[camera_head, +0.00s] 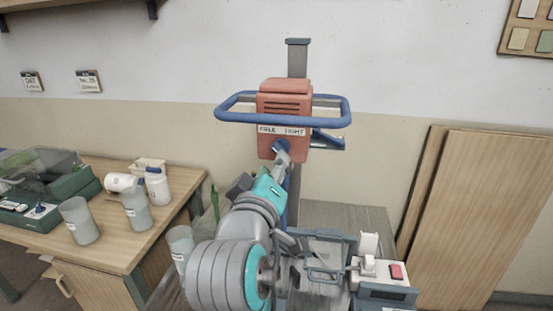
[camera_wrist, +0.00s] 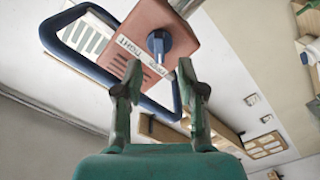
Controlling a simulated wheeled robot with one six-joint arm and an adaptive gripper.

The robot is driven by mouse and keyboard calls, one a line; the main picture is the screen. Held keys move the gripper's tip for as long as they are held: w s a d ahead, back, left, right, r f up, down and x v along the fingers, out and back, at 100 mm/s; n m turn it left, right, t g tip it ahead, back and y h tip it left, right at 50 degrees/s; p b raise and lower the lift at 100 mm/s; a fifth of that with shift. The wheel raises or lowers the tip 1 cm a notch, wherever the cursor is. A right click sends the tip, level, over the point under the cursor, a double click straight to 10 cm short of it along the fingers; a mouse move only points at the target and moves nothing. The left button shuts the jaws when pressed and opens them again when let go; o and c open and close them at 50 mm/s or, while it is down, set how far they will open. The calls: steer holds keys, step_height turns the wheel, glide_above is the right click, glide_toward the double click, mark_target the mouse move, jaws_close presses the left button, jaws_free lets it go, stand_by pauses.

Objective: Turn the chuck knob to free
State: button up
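The chuck knob (camera_wrist: 158,43) is blue and sits on the red machine head (camera_wrist: 140,28), beside a white label reading FREE and TIGHT. In the head view, the red head (camera_head: 284,100) stands on a grey post, with FREE at the left of the label (camera_head: 281,130) and TIGHT at the right. The knob there is partly hidden by my gripper (camera_head: 283,158). In the wrist view, my gripper (camera_wrist: 159,75) is open and empty. The knob shows beyond the gap between its fingertips; I cannot tell whether they touch it. Which word the knob points to is unclear.
A blue ring handle (camera_head: 230,116) surrounds the red head. Below are a clamp frame and a white box with a red button (camera_head: 396,271). A wooden table (camera_head: 130,245) with cups and bottles stands left. Wooden boards (camera_head: 490,210) lean against the wall at right.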

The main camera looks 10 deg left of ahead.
steer(key=s, duration=0.7)
steer(key=s+d+f+n+y, duration=0.1)
steer(key=d+f, duration=0.3)
steer(key=f, duration=0.4)
steer(key=s+d+f+g+y, duration=0.1)
steer(key=d+f, duration=0.2)
steer(key=f, duration=0.6)
steer(key=s+d+f+n+y, duration=0.1)
steer(key=d+f, duration=0.3)
steer(key=f, duration=0.4)
steer(key=s+d+f+m+g, duration=0.1)
steer(key=s+d+f+m, duration=0.1)
steer(key=s+d+f, duration=0.75)
steer(key=s+d+f+m+h, duration=0.1)
steer(key=s+d+m, duration=0.2)
steer(key=s, duration=0.9)
steer(key=s+d+f+m+g+h, duration=0.1)
steer(key=s+d+m, duration=0.2)
steer(key=s, duration=0.9)
steer(key=m, duration=0.2)
steer(key=shift+d+f+m, duration=0.15)
steer(key=shift+m, duration=0.25)
